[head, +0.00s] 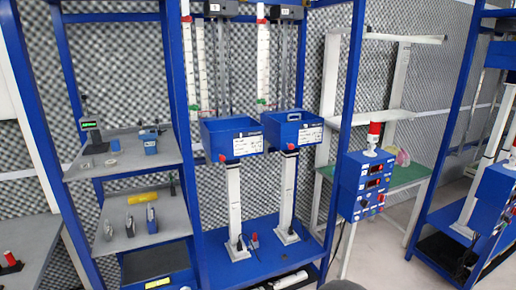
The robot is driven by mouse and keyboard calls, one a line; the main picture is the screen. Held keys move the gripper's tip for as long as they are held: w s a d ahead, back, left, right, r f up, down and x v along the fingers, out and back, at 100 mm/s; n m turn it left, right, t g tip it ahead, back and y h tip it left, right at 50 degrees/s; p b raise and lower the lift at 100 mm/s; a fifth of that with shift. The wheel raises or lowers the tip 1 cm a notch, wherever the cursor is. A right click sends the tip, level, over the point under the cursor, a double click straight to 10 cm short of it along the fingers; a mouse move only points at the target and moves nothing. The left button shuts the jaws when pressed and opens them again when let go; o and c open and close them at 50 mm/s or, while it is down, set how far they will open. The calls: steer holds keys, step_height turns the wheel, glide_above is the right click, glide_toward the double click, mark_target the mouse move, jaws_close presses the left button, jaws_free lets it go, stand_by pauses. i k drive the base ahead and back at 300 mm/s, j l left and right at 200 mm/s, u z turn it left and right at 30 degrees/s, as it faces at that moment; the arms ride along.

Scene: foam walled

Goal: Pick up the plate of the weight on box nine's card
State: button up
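Two blue boxes, a left one (224,139) and a right one (283,127), hang on the blue frame, each with a white card on its front. The left card (248,146) and right card (311,136) are too small to read, so I cannot tell which box is nine. Several small upright plate-like pieces stand on the grey middle shelf: a left one (108,231), a middle one (130,226) and a darker right one (152,219). Any weight marks on them are unreadable. My gripper is not in view.
A yellow cylinder (143,198) lies behind the pieces. The upper grey shelf (125,160) holds a small blue device (150,143) and a dark instrument (92,136). A blue control box (365,183) with a red-topped lamp stands right of the frame. Open floor shows at right.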

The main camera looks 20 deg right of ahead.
mark_target(108, 229)
steer(key=i+j, duration=0.2)
steer(key=j, duration=0.15)
steer(key=i+j+z, duration=0.15)
steer(key=j, duration=0.15)
steer(key=i+j, duration=0.2)
steer(key=j, duration=0.15)
steer(key=i+j+z, duration=0.1)
steer(key=j, duration=0.25)
steer(key=i+j, duration=0.2)
steer(key=j, duration=0.15)
steer(key=i+j+z, duration=0.15)
steer(key=j, duration=0.2)
steer(key=i+j, duration=0.15)
steer(key=j, duration=0.25)
steer(key=i+j+z, duration=0.1)
steer(key=j, duration=0.25)
